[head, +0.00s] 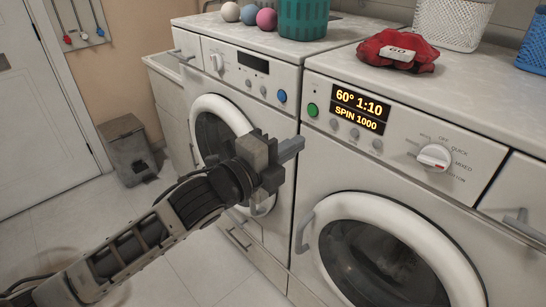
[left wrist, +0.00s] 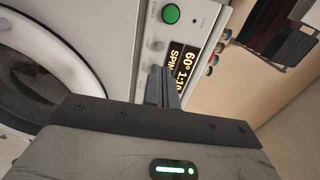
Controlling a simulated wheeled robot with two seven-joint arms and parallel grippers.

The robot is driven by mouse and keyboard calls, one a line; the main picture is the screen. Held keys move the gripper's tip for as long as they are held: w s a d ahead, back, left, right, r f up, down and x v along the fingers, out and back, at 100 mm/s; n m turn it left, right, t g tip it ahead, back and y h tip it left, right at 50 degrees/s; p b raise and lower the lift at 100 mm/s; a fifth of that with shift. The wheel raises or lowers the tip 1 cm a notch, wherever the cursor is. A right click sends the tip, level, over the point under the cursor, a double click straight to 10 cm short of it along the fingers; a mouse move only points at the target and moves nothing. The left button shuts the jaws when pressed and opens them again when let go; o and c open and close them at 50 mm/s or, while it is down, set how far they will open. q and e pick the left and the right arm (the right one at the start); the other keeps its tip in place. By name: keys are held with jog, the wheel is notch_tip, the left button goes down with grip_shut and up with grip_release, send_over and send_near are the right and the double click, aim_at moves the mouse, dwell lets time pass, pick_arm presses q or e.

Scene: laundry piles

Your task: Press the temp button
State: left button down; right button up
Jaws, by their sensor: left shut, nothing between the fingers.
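The right washing machine (head: 400,120) has a lit display (head: 360,109) reading "60° 1:10" and "SPIN 1000". Below it is a row of small grey buttons (head: 354,134); their labels are too small to read, so I cannot tell which is temp. A green round button (head: 312,110) is left of the display. My left gripper (head: 291,148) is shut and empty, in front of the gap between the two machines, lower left of the buttons. In the left wrist view its closed fingers (left wrist: 162,86) overlap part of the display (left wrist: 183,62), beside the small buttons (left wrist: 157,45). My right gripper is not visible.
The left machine (head: 235,50) has a dark display and a blue button (head: 281,97). The right machine's program dial (head: 434,157) is right of the buttons. A red cloth (head: 390,60), several balls and baskets sit on top. A pedal bin (head: 128,150) stands at left.

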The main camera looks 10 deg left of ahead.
pick_arm(q)
jog(key=v, duration=0.4)
jog(key=shift+s+a, duration=0.1)
jog(key=shift+s, duration=0.1)
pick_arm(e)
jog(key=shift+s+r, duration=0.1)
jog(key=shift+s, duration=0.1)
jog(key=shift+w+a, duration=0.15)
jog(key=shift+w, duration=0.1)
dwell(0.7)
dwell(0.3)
